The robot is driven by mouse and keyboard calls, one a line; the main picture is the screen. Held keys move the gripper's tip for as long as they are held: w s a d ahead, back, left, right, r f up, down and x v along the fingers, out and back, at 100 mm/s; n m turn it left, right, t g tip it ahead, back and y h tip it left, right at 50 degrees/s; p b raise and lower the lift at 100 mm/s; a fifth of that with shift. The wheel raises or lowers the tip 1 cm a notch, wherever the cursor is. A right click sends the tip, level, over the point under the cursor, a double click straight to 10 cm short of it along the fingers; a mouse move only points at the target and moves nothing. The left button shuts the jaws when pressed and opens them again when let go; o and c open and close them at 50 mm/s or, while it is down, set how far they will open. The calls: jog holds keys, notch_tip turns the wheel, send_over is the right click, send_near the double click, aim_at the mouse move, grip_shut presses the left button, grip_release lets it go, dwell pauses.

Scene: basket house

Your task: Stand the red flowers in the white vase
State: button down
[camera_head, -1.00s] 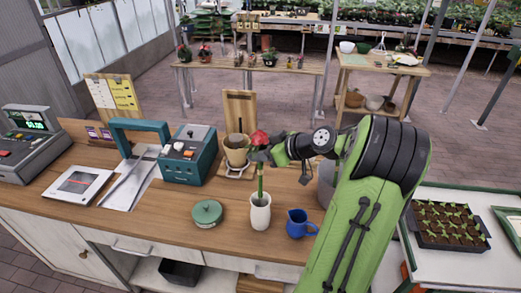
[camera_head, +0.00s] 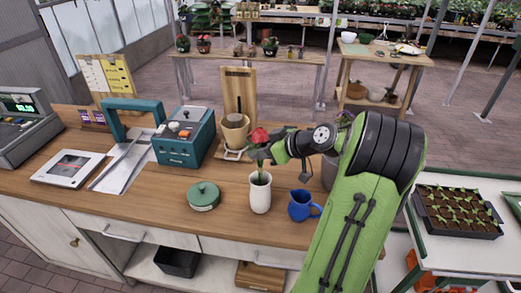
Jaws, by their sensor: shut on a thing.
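The red flowers (camera_head: 258,135) are upright above the white vase (camera_head: 260,196). Their green stem (camera_head: 260,171) goes down into the vase's mouth; how deep it reaches inside is hidden. The vase stands upright on the wooden counter near its front edge. My gripper (camera_head: 267,152) comes from the right and is shut on the red flowers just below the bloom, above the vase rim. The fingertips are small and partly hidden by the flowers.
A blue jug (camera_head: 302,205) stands close to the right of the vase. A green lidded pot (camera_head: 204,195) is to its left. Behind are a tan pot (camera_head: 235,130) and a teal machine (camera_head: 185,137). The counter between lid pot and vase is clear.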

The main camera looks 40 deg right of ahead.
jog(key=c, duration=0.8)
grip_release()
jog(key=shift+o, duration=0.2)
